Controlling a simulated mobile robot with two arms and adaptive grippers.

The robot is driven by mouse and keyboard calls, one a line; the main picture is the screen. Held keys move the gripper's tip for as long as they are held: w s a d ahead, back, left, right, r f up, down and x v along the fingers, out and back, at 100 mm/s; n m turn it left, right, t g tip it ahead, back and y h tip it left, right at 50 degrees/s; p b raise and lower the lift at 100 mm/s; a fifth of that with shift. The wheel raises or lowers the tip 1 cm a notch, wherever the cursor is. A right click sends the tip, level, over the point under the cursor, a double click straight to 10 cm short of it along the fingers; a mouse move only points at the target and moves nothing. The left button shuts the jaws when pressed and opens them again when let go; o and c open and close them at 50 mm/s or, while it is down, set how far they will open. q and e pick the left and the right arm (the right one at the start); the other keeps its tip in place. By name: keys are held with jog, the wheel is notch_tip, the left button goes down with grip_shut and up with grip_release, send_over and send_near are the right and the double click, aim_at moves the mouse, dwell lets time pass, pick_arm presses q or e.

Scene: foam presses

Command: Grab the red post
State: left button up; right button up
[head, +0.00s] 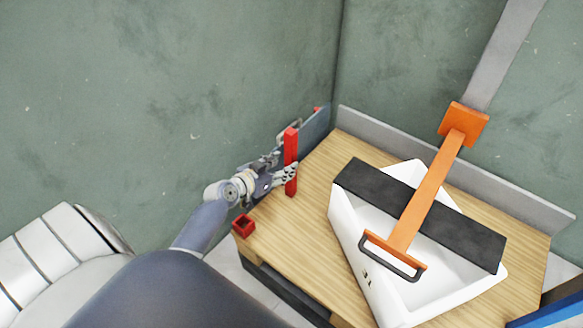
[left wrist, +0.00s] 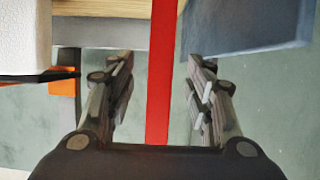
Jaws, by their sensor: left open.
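The red post (head: 291,150) stands upright at the left edge of the wooden table in the head view. My left gripper (head: 287,174) is at the post's lower half, with its fingers open. In the left wrist view the red post (left wrist: 162,60) runs between the two open fingers of the left gripper (left wrist: 159,72). A gap shows on both sides of the post there, so the fingers look apart from it. The gripper hides part of the post's left side in the head view. My right gripper is not in view.
A small red square socket (head: 243,225) sits at the table's near left corner. A blue-grey panel (head: 315,127) stands behind the post.

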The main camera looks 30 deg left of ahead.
aim_at(288, 161)
pick_arm(q)
jog(key=shift+b+x, duration=0.6)
jog(key=shift+x, duration=2.05)
jog(key=shift+a+r, duration=0.1)
jog(key=shift+r, duration=0.05)
grip_shut()
